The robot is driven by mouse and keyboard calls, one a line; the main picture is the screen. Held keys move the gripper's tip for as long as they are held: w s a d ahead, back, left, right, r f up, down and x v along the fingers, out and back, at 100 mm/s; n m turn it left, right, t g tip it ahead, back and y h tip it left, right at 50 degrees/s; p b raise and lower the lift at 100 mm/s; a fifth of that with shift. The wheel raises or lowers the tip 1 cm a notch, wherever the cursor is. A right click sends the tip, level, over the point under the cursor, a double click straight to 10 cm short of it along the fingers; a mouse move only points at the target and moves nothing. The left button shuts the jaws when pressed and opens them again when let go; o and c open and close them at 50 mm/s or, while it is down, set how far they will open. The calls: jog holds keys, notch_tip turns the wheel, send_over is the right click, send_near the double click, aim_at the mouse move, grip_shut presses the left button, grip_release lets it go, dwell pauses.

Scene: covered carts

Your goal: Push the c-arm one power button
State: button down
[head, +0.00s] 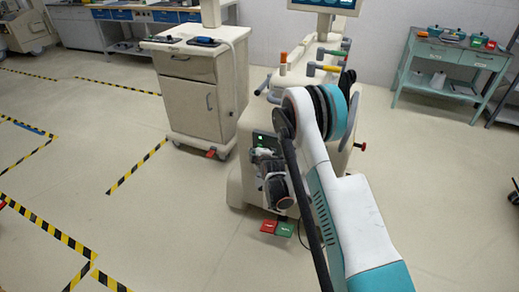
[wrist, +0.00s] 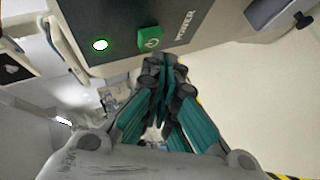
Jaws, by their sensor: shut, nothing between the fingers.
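The green power button (wrist: 150,39) sits on a dark panel (wrist: 205,22) marked POWER on the c-arm. A lit, green-ringed white lamp (wrist: 100,45) is beside it, to its left in the wrist view. My gripper (wrist: 165,62) is shut and empty, its fingertips just below the button in the wrist view; I cannot tell whether they touch it. In the head view the c-arm cart (head: 238,185) is a cream machine at the centre, with a green light on its dark panel (head: 262,140). My arm hides much of its front, and the fingertips are hard to make out there.
A cream drawer cart (head: 188,105) stands left of the c-arm. Red and green foot pedals (head: 284,229) lie on the floor at its base. A green table (head: 455,58) is at the back right. The floor at left has yellow-black tape lines (head: 137,167) and is mostly open.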

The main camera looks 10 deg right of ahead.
jog(key=shift+w+d, duration=0.1)
jog(key=shift+w, duration=0.05)
jog(key=shift+w+d, duration=0.15)
jog(key=shift+w, duration=0.1)
jog(key=shift+w+d, duration=0.15)
dwell(0.9)
jog(key=shift+s+a, duration=0.4)
jog(key=shift+s, duration=0.15)
jog(key=shift+r, duration=0.15)
